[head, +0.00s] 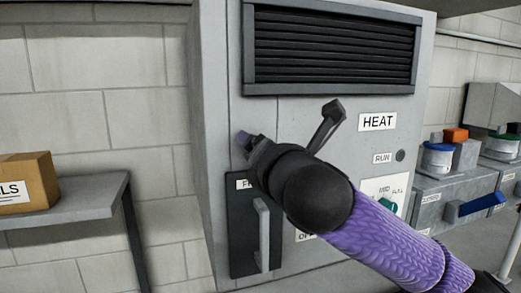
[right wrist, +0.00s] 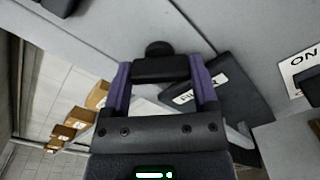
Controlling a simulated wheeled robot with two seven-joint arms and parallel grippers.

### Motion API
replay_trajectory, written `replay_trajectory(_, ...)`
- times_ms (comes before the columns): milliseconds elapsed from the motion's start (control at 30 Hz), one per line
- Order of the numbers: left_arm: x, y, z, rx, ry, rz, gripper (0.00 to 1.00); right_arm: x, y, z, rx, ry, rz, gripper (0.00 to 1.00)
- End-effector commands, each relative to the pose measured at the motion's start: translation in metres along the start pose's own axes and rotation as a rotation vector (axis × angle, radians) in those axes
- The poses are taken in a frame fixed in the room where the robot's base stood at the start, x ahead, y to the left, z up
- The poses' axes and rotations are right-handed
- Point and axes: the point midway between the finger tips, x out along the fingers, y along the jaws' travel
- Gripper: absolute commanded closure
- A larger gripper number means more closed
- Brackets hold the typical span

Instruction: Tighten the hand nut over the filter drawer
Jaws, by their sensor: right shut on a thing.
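The filter drawer (head: 243,225) is a dark panel with a grey upright handle, low on the left of the grey unit's front. Its label is partly covered by my arm. In the right wrist view the drawer (right wrist: 232,92) lies to the right, tilted in the picture. My right gripper (head: 243,140) is at the unit's front just above the drawer. In the right wrist view its two purple fingers (right wrist: 160,75) are shut on the dark hand nut (right wrist: 160,69), with a round dark end beyond it. The nut is hidden in the head view. My left gripper is not in view.
A vent grille (head: 330,50) is above, with HEAT (head: 377,121) and RUN labels to the right. A shelf (head: 75,198) with a cardboard box (head: 27,184) stands at left. Grey bins with coloured items (head: 455,145) are at right.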

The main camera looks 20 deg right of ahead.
Motion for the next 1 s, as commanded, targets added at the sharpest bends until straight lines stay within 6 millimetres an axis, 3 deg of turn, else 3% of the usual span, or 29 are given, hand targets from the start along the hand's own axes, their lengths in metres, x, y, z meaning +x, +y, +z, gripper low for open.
replay_trajectory(600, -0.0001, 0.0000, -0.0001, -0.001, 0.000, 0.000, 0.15, -0.0001, 0.0003, 0.0013, 0.572, -0.004, 0.002, 0.82)
replay_trajectory(1000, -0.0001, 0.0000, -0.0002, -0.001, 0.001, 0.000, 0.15, -0.0001, 0.0001, 0.0012, 0.823, -0.003, 0.002, 0.82)
